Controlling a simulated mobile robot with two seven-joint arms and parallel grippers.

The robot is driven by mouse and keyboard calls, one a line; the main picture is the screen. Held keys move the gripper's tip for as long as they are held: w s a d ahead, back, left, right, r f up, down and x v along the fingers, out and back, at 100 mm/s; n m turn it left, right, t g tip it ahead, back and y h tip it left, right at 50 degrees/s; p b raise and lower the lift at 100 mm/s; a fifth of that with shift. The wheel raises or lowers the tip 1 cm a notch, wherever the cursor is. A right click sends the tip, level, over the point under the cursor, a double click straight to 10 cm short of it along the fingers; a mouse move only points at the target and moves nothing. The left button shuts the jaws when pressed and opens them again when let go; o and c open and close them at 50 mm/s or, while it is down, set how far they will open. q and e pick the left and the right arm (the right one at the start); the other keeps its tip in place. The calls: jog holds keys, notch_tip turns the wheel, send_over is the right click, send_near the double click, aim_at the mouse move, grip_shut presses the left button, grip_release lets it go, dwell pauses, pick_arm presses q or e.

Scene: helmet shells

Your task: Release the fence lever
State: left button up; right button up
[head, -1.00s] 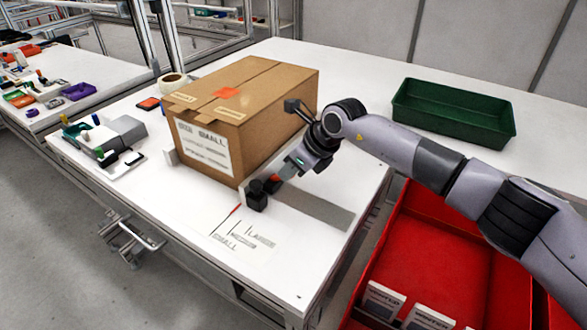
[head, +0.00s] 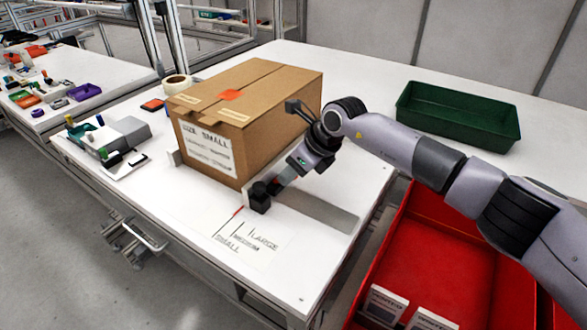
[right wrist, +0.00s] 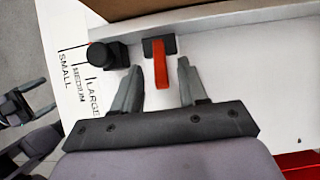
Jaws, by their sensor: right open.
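The red fence lever (right wrist: 161,66) projects from a dark mount in the right wrist view. My right gripper (right wrist: 159,76) is open, with one finger on each side of the lever and a visible gap on both sides. A black knob block (right wrist: 107,56) stands just left of the lever; it also shows in the head view (head: 259,197). In the head view my right gripper (head: 284,178) reaches down beside this block and largely hides the lever.
A cardboard box (head: 245,115) stands close behind the block. Size marks (head: 243,236) are printed on the white table (head: 190,205) in front. A green tray (head: 458,117) is at the back right, and a red bin (head: 435,265) is at the right.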

pick_arm(q)
jog(key=shift+f, duration=0.25)
pick_arm(e)
jog(key=v, duration=0.7)
pick_arm(q)
jog(key=shift+b, duration=0.3)
